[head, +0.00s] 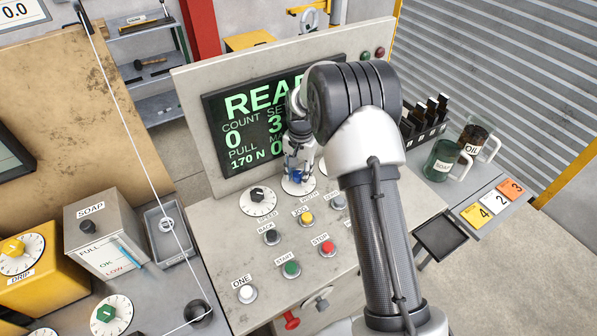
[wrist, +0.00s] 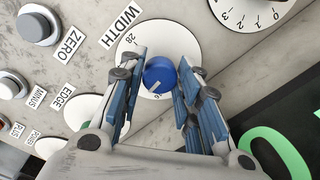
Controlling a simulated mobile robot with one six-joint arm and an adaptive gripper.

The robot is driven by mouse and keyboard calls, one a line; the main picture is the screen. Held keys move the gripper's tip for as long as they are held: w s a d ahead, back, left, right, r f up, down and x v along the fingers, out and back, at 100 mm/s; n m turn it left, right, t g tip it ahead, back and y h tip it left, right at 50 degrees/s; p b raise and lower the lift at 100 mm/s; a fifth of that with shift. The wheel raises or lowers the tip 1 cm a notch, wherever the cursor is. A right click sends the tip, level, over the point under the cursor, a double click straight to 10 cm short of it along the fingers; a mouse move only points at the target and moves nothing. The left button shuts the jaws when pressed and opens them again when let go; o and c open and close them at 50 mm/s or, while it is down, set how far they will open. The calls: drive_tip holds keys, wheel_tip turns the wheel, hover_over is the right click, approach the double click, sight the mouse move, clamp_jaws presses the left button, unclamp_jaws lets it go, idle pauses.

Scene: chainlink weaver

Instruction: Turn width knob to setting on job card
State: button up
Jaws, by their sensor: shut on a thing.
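The width knob is a blue cap on a white round dial (wrist: 182,50), beside a WIDTH label (wrist: 120,27) in the wrist view. My gripper (wrist: 160,82) has its fingers on both sides of the blue knob (wrist: 159,70) and is shut on it. The knob's pale pointer mark faces the dial edge near the palm, by a number too small to read surely. A 28 shows at the opposite dial side. In the head view my gripper (head: 297,172) is at the panel below the screen, and my arm hides part of the dial. I cannot make out a job card.
The green-lettered screen (head: 235,135) stands just behind the knob, partly covered by my arm. The speed dial (head: 258,202) is close on the left. Jog (head: 306,218), start (head: 291,268) and stop (head: 327,249) buttons lie in front. Numbered cards (head: 494,203) lie at right.

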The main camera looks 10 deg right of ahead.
drive_tip(key=n, duration=0.4)
drive_tip(key=shift+d+n+p, duration=0.1)
drive_tip(key=shift+n+p, duration=0.25)
drive_tip(key=shift+n, duration=1.35)
drive_tip(key=o, duration=1.1)
drive_tip(key=shift+c, duration=0.2)
drive_tip(key=shift+r, duration=0.1)
wheel_tip(320, 180, up, 12)
drive_tip(key=shift+d, duration=0.25)
